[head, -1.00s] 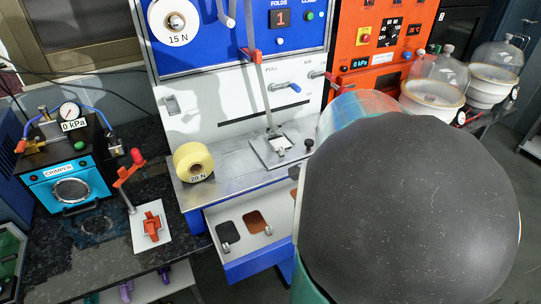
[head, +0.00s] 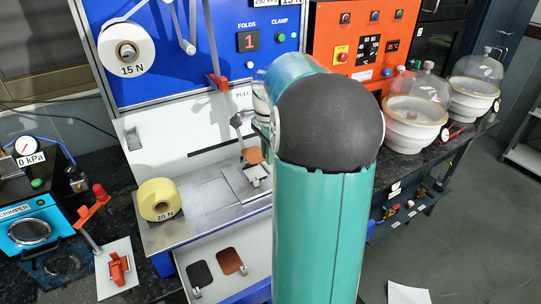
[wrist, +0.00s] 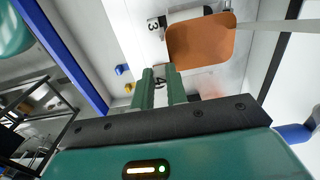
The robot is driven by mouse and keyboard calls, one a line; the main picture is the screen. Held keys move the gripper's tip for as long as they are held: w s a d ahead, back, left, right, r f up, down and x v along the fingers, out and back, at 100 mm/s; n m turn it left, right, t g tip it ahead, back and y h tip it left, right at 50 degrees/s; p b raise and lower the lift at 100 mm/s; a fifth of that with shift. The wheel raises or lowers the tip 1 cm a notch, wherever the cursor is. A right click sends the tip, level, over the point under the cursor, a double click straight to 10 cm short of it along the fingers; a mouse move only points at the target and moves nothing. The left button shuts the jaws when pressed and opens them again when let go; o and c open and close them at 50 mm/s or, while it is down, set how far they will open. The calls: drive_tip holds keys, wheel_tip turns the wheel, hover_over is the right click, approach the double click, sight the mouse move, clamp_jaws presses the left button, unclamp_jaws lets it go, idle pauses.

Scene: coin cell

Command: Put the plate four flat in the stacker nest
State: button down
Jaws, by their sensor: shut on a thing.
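My gripper (wrist: 160,72) shows in the wrist view with its green fingers close together at the lower left edge of a copper-brown plate (wrist: 205,38). It is shut on that plate, which stretches up and right from the fingertips. In the head view the plate (head: 252,155) appears just above the stacker nest (head: 237,187), apart from it as far as I can see. The nest is a small metal base on the steel deck with a light pad and a clip. My arm hides the gripper in the head view. No number is readable on the held plate.
Labels 3 and 4 show in the wrist view. A yellow roll (head: 160,200) stands left of the nest.

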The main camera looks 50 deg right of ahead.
drive_tip(key=shift+w+d+f, duration=0.1)
drive_tip(key=shift+d, duration=0.05)
drive_tip(key=shift+f, duration=2.8)
drive_tip(key=shift+f, duration=0.55)
drive_tip(key=c, duration=1.3)
unclamp_jaws()
wheel_tip(320, 180, up, 14)
drive_tip(key=shift+f, duration=0.1)
